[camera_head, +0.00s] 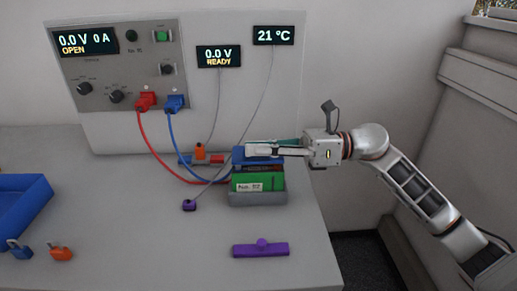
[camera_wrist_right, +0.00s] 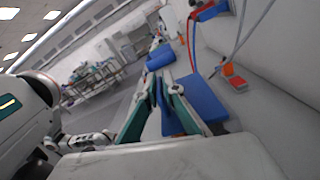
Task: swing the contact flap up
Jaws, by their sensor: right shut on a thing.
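A grey battery holder (camera_head: 258,198) with a green cell block (camera_head: 262,182) and a small label stands near the right part of the bench. The blue contact flap (camera_head: 238,158) is at the holder's back, partly hidden by my right gripper (camera_head: 262,149), which reaches in from the right with its fingers level. In the right wrist view blue parts of the flap (camera_wrist_right: 205,98) show beside and between the green-padded fingers (camera_wrist_right: 165,105). The right gripper is shut on the flap; its exact tilt is hard to tell. My left gripper is not in view.
Red (camera_head: 146,101) and blue (camera_head: 175,103) plugs with cables run from the cycler panel (camera_head: 125,70) to behind the holder. An orange-and-red part (camera_head: 200,153) sits left of the flap.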

